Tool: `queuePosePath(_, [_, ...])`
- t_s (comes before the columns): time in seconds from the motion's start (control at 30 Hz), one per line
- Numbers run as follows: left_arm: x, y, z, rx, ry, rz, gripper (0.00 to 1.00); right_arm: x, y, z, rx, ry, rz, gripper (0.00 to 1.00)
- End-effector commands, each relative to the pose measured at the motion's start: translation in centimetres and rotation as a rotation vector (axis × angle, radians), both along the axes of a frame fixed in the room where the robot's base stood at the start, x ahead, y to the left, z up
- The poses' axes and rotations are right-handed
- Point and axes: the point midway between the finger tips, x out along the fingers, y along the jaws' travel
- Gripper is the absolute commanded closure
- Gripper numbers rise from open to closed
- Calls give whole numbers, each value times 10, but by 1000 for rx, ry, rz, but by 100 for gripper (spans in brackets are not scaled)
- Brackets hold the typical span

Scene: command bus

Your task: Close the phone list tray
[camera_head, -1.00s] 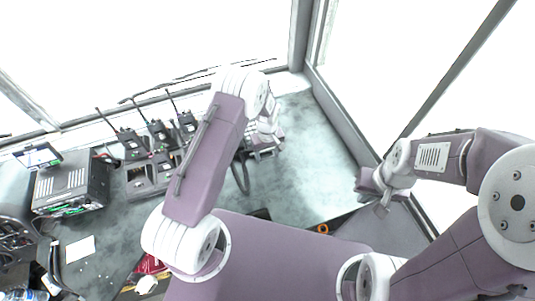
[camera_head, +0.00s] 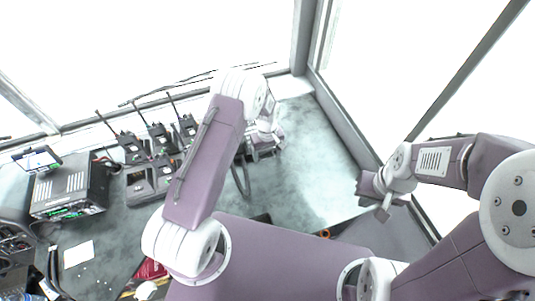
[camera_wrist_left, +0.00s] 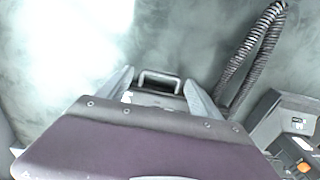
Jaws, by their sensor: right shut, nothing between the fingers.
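In the left wrist view a small grey loop handle (camera_wrist_left: 159,78) on a dark part, likely the front of the phone list tray, shows between the fingers of my left gripper (camera_wrist_left: 158,92). The fingers are apart, one on each side of the handle. The rest of that part is hidden under the gripper body, so I cannot tell how far the tray is out. In the head view my left gripper (camera_head: 264,150) is low over the counter, and my arm covers most of the phone. My right gripper (camera_head: 381,205) is shut and empty at the right.
A black coiled cord (camera_wrist_left: 252,55) and a dark device (camera_wrist_left: 292,127) with an orange button lie right of the gripper in the wrist view. Radios in chargers (camera_head: 150,178) and a radio box (camera_head: 70,188) stand at the left. The green-grey counter (camera_head: 310,165) is clear at the right.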

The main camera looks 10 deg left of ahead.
Motion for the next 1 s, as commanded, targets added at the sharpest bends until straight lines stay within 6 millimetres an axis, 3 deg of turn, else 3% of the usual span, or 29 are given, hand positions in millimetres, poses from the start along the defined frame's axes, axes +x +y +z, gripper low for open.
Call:
queuePosePath(0.13, [1,0,12,-1,-3,0,26,0,0,-3,0,0,0,100])
queuePosePath(0.4, [1,1,70,-1,-4,0,26,0,0,-11,0,0,0,100])
queuePosePath(0.5, [1,1,83,-1,-3,0,26,0,0,-12,0,0,0,100])
queuePosePath(1.0, [1,1,90,-1,0,0,26,0,0,-12,0,0,0,100])
